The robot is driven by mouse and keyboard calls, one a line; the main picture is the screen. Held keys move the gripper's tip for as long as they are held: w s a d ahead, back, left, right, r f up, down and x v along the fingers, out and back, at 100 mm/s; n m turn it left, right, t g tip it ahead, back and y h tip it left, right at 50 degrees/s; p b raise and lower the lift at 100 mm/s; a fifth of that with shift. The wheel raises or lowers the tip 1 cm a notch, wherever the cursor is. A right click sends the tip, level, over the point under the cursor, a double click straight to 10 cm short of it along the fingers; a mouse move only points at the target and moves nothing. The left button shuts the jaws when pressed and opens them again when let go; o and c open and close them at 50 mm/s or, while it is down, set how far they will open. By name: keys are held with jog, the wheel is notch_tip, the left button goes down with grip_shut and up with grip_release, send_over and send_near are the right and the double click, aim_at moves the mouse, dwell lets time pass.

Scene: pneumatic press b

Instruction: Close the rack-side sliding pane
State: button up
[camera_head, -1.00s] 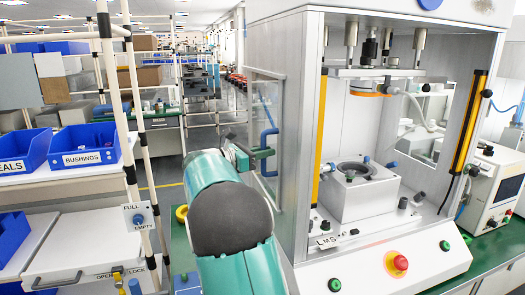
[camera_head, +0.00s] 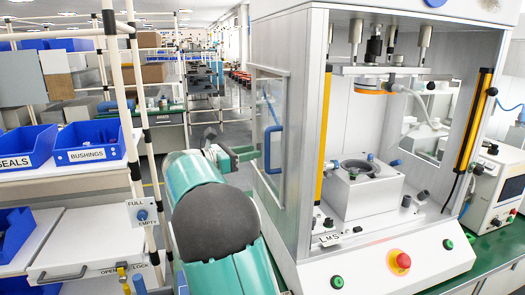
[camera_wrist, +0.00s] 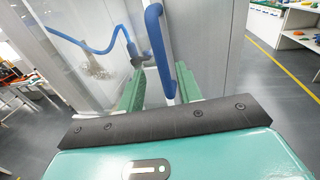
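The rack-side sliding pane (camera_head: 262,92) is a clear, pale-framed panel on the left side of the press, facing the rack. It carries an upright blue handle (camera_head: 270,150). My gripper (camera_head: 250,154) is just left of the handle in the head view. In the wrist view, the green fingers of my gripper (camera_wrist: 159,75) are apart, with the lower part of the blue handle (camera_wrist: 157,35) showing between them. I cannot tell whether either finger touches it. My arm hides the lower left of the press in the head view.
The press's base (camera_head: 385,262) has a red button and green buttons. A rack with blue bins (camera_head: 90,155) and pale posts stands close on the left of my arm. A control box (camera_head: 497,178) stands to the right. The wrist view shows open grey floor (camera_wrist: 255,90) at right.

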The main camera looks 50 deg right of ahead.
jog(key=v, duration=0.7)
jog(key=shift+a, duration=0.2)
jog(key=shift+w, duration=0.1)
jog(key=s+a+f+m+t+y, duration=0.3)
jog(key=s+a+f+m+y, duration=0.1)
jog(key=s+a, duration=0.4)
jog(key=s+a+f+m+t+y, duration=0.4)
jog(key=s+a+y, duration=0.3)
jog(key=a, duration=0.5)
jog(key=s+a+f+m+t+y, duration=0.4)
jog(key=s+a+f+m+y, duration=0.2)
jog(key=s+a, duration=0.4)
jog(key=shift+s+a+m, duration=0.3)
jog(key=shift+s, duration=0.05)
